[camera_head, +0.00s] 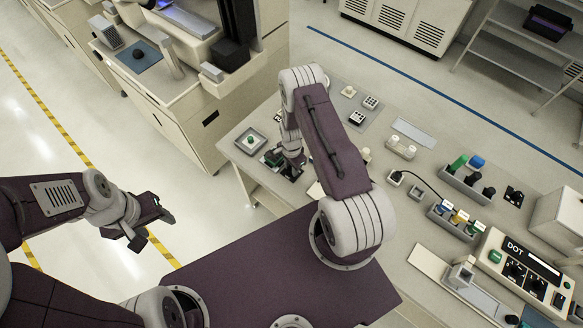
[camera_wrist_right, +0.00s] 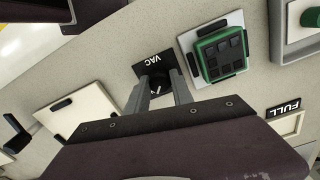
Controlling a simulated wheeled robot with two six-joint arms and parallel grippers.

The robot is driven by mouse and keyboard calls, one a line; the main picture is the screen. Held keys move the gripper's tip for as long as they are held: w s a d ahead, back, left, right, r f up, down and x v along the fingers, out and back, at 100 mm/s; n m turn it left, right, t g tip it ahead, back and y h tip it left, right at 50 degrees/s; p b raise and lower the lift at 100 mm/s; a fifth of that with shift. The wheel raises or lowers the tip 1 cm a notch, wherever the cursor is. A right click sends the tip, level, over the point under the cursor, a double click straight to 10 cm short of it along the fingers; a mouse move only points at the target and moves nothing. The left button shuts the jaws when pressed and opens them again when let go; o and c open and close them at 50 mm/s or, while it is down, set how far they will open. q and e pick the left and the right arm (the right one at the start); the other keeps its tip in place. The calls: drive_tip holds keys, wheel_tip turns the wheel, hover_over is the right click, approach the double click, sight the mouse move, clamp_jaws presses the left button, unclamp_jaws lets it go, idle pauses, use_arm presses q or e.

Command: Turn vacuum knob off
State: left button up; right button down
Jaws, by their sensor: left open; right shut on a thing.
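The vacuum knob (camera_wrist_right: 160,84) is a black round knob on a black plate marked VAC (camera_wrist_right: 151,61) in the right wrist view. My right gripper (camera_wrist_right: 160,92) has its two grey fingers on either side of the knob and is shut on it. A light pointer line shows on the knob between the fingers. In the head view my right gripper (camera_head: 291,169) points down at the near left part of the bench, where it hides most of the knob. My left gripper (camera_head: 149,216) is open and empty over the floor, left of the bench.
A green tray with dark squares (camera_wrist_right: 222,54) sits close beside the knob. The bench also holds a DOT control box (camera_head: 530,270) at right. A beige machine (camera_head: 200,95) stands behind the bench's left end.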

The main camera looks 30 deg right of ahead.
drive_tip(key=n+b, duration=0.2)
drive_tip(key=n, duration=0.2)
drive_tip(key=shift+w+b, duration=0.15)
drive_tip(key=shift+b, duration=0.15)
drive_tip(key=n+b, duration=0.2)
drive_tip(key=n, duration=0.2)
drive_tip(key=shift+d+n, duration=0.1)
drive_tip(key=shift+n, duration=0.2)
drive_tip(key=n+b, duration=0.2)
drive_tip(key=n, duration=0.2)
drive_tip(key=shift+n, duration=0.3)
drive_tip(key=shift+r+n+b, duration=0.15)
drive_tip(key=shift+n+b, duration=0.6)
drive_tip(key=shift+n, duration=1.25)
drive_tip(key=c, duration=1.1)
unclamp_jaws()
